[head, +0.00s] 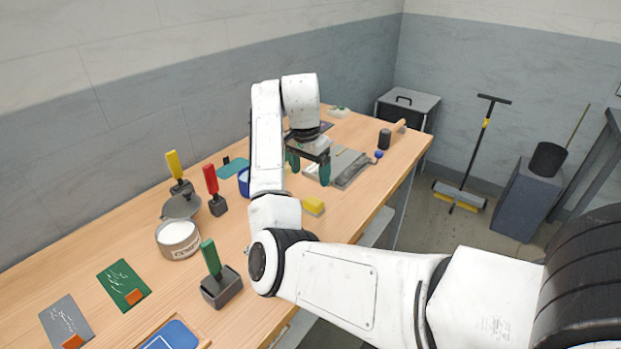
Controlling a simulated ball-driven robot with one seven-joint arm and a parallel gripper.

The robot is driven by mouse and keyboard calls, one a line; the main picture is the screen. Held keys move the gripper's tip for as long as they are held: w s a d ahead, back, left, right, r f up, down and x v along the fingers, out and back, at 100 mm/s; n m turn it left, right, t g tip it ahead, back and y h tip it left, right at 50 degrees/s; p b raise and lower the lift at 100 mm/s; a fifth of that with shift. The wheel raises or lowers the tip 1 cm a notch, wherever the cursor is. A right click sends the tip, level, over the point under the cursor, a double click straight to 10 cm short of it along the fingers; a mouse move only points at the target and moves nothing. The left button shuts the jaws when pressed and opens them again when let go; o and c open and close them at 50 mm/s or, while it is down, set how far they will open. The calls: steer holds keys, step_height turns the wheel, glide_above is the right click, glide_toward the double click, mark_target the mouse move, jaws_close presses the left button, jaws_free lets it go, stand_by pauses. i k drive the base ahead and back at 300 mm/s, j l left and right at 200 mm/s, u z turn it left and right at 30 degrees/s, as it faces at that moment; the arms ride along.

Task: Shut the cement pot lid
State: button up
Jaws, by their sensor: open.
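The cement pot (179,242) is a pale round tub with lettering on its side, standing on the wooden bench left of my arm. Its grey lid (181,206) is open, tilted up at the pot's back edge, and the pale contents show. My gripper (309,168) is open, with green fingers pointing down. It is well to the right of the pot and farther back, over or beside a grey flat plate (349,167). I cannot tell whether the fingers touch anything.
Red (212,184), yellow (174,165) and green-handled (211,258) tools stand in dark blocks around the pot. A yellow block (313,205) and a partly hidden blue container (244,182) lie near my arm. Green (123,285) and grey (66,322) cards lie front left.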

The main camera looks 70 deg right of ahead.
mark_target(184, 204)
steer(key=i+j+z, duration=0.25)
steer(key=j, duration=0.3)
steer(key=i+j+z, duration=0.25)
steer(key=j, duration=0.4)
steer(key=i, duration=0.1)
